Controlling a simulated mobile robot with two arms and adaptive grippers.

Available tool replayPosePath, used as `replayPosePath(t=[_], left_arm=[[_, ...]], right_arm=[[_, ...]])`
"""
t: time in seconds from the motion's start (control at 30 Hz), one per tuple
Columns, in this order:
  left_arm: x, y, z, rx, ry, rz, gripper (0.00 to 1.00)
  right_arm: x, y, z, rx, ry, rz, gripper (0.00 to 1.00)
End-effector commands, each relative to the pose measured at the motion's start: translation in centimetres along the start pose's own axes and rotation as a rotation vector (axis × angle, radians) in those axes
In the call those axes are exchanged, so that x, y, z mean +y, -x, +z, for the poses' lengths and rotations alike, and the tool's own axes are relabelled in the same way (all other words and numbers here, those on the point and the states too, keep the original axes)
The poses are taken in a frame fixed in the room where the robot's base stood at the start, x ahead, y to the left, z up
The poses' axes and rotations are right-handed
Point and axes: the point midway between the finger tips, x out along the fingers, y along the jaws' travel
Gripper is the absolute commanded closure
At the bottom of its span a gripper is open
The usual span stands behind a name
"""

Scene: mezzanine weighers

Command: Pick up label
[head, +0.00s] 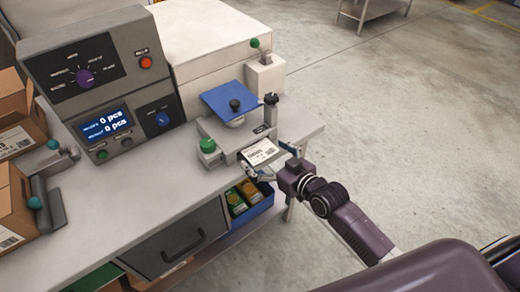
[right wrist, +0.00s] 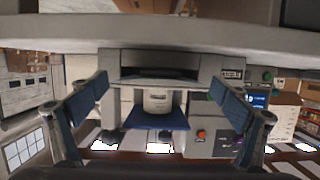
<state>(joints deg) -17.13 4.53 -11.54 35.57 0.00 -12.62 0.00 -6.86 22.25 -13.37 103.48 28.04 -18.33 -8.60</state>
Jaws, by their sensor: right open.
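The label (head: 259,153) is a small white sheet with black print and a barcode. In the head view it sticks out from the front of a light grey dispenser (head: 232,141) at the bench's right end. My right gripper (head: 274,161) is open just in front of the label, with one finger towards each side of it. In the right wrist view my right gripper's blue pads (right wrist: 161,104) stand wide apart, facing the dispenser's dark slot (right wrist: 158,73). I cannot make out the label there. My left gripper is out of view.
A grey control box (head: 98,82) with a lit display stands on the bench (head: 140,190). Cardboard boxes (head: 12,205) and grey fixtures with teal knobs are at the left. A blue bin (head: 262,203) sits below the label.

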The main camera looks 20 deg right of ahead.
Motion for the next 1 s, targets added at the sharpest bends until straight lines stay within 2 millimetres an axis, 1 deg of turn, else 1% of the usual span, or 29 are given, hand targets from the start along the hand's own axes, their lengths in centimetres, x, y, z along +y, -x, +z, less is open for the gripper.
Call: replayPosePath(t=[0.1,0.2,0.47,0.5,0.73,0.77,1.0], left_arm=[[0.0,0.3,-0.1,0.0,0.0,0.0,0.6],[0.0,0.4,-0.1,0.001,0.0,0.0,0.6],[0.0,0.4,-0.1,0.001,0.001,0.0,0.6],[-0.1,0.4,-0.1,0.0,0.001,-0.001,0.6],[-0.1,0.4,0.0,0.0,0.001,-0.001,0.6],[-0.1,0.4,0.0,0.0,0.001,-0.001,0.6],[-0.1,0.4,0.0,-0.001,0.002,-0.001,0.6]], right_arm=[[0.1,-1.5,-0.1,0.001,0.001,0.001,0.07],[0.0,-2.2,-0.1,0.001,0.001,0.001,0.07],[0.0,-2.4,0.0,0.0,0.001,0.0,0.07],[0.0,-2.4,0.0,0.0,0.001,0.0,0.08],[0.0,-2.4,0.0,0.0,0.001,0.0,0.34],[0.0,-2.4,0.0,0.0,0.001,0.0,0.35],[0.0,-2.4,0.0,0.0,0.001,0.0,0.36]])
